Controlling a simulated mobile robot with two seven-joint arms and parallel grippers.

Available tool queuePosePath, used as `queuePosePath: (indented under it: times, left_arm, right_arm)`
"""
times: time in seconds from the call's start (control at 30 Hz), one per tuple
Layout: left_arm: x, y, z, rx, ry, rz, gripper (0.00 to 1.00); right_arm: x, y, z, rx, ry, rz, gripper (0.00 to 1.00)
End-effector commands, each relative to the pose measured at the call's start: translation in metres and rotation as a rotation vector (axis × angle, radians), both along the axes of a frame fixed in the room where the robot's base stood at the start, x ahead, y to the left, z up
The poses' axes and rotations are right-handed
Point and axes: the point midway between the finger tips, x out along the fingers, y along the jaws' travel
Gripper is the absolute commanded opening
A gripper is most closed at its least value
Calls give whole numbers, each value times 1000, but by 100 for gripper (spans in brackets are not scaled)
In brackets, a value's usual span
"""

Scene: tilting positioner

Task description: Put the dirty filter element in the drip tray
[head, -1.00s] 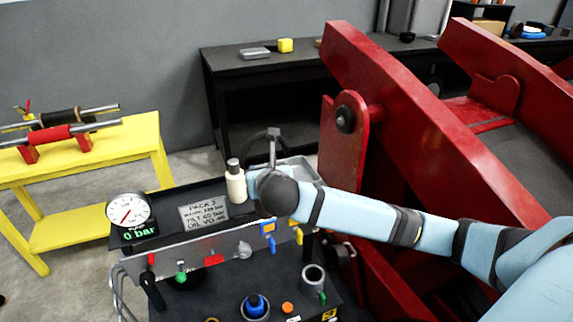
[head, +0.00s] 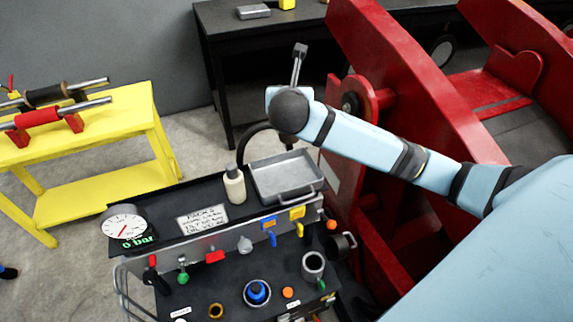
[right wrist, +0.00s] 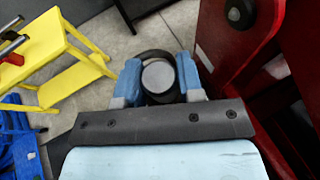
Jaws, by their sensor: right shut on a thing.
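The drip tray (head: 264,187), a shallow grey metal tray, sits at the right end of the cart's upper shelf in the head view. It looks empty. My right gripper (right wrist: 159,79) is shut on a round thing (right wrist: 158,75) with a flat grey end and dark rim, seen end-on between its blue fingers in the right wrist view. I cannot tell for sure that this is the dirty filter element. In the head view my right wrist (head: 290,110) hides the fingers and that thing; it appears beyond the tray. My left gripper is not in view.
A white bottle (head: 235,186) stands beside the tray's left side. A dark curved hose (head: 250,140) rises behind it. The red positioner frame (head: 400,80) is close on the right. A yellow stand (head: 120,150) is at left, with open floor between.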

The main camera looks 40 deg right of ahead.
Motion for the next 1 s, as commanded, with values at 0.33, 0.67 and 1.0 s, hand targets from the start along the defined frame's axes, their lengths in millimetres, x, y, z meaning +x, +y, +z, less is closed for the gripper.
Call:
queuePosePath:
  times: [0.33,0.67,1.0]
  left_arm:
    - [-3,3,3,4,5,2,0]
    - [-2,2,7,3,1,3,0]
    - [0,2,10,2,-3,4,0]
  right_arm:
    - [-1,0,-88,-2,8,0,0]
    - [-1,0,-147,-1,2,1,0]
    - [-1,1,-184,-2,4,2,0]
